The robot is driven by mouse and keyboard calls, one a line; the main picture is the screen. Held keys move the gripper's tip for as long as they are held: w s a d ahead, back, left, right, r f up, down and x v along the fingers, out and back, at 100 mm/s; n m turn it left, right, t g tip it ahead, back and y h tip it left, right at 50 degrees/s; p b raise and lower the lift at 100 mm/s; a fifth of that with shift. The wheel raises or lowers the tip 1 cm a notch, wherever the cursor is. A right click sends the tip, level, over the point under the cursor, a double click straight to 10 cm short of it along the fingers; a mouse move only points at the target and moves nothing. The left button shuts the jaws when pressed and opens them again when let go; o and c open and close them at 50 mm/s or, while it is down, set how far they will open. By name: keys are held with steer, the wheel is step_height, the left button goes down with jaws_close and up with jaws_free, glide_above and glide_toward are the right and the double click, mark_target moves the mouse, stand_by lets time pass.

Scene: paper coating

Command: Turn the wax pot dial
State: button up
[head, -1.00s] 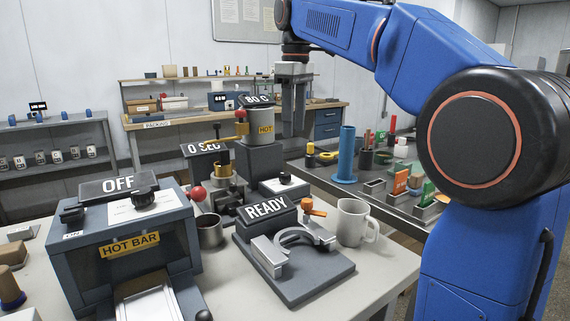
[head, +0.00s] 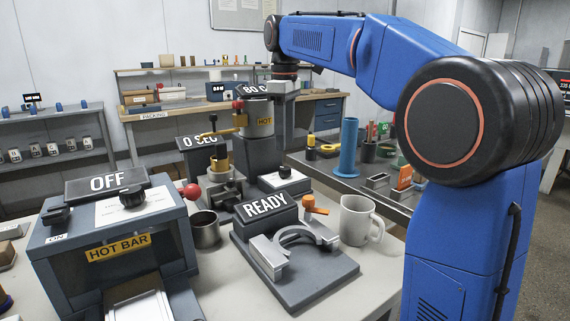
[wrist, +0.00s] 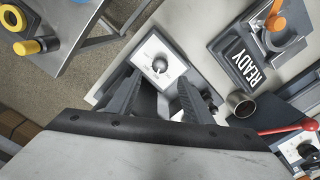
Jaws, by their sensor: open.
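The wax pot (head: 258,122) is a grey can with a yellow HOT label and an 80 C display, raised on a dark stand. Its dial (head: 284,172) is a small black knob on a white panel at the foot of the stand. In the wrist view the dial (wrist: 160,66) shows as a round knob with a pointer, beyond and roughly between my fingertips. My gripper (head: 283,146) is open and empty, pointing down above the dial and apart from it. It also shows in the wrist view (wrist: 157,85).
The READY fixture (head: 296,275) and a white mug (head: 357,222) stand in front of the dial. The hot bar press (head: 112,235), a metal cup (head: 205,230) and a red-knobbed lever (head: 193,191) are to the left. A side table with a blue spool (head: 348,148) is at right.

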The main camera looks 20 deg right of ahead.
mark_target(285, 168)
step_height(285, 168, down, 8)
steer(key=shift+f, duration=0.15)
stand_by(0.3)
steer(key=c, duration=1.1)
